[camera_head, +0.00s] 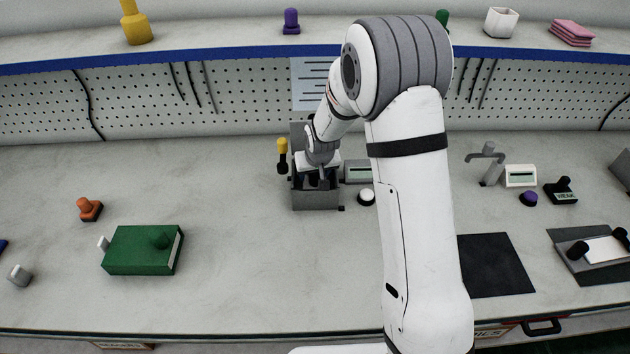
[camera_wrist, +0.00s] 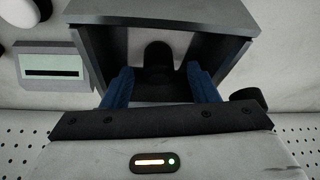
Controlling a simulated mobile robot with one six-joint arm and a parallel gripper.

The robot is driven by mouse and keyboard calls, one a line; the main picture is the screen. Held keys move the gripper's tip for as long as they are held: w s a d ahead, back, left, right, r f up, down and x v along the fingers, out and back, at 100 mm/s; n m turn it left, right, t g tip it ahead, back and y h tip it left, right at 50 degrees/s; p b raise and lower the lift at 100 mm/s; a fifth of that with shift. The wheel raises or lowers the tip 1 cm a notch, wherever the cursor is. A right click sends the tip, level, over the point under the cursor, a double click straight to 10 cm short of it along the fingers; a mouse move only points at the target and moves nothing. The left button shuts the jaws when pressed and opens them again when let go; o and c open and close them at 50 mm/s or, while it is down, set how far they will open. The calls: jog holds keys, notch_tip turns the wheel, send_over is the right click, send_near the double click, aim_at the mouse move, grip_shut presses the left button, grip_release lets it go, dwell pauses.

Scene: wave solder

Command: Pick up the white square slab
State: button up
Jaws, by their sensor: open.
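My gripper (camera_head: 318,178) is at the grey open-topped box (camera_head: 316,202) in the middle of the bench, with its tips down inside the box's opening. The wrist view shows the two blue fingers of my gripper (camera_wrist: 160,86) open and apart, reaching in between the walls of the grey box (camera_wrist: 88,45). A pale flat slab (camera_wrist: 125,36) shows inside the box, with a black rounded knob (camera_wrist: 158,56) standing in front of it. The knob lies between the lines of the fingers, a little beyond their tips. Nothing is held. The slab's full outline is hidden.
A small display unit (camera_head: 358,172) and a white-topped button (camera_head: 366,197) stand right of the box. A yellow-topped lever (camera_head: 282,155) is at its left. A green block (camera_head: 143,250) lies left. A white plate (camera_head: 606,249) lies in a dark holder at far right. Bench front is clear.

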jog(key=shift+w+f, duration=0.15)
jog(key=shift+f, duration=0.2)
grip_shut()
dwell(0.4)
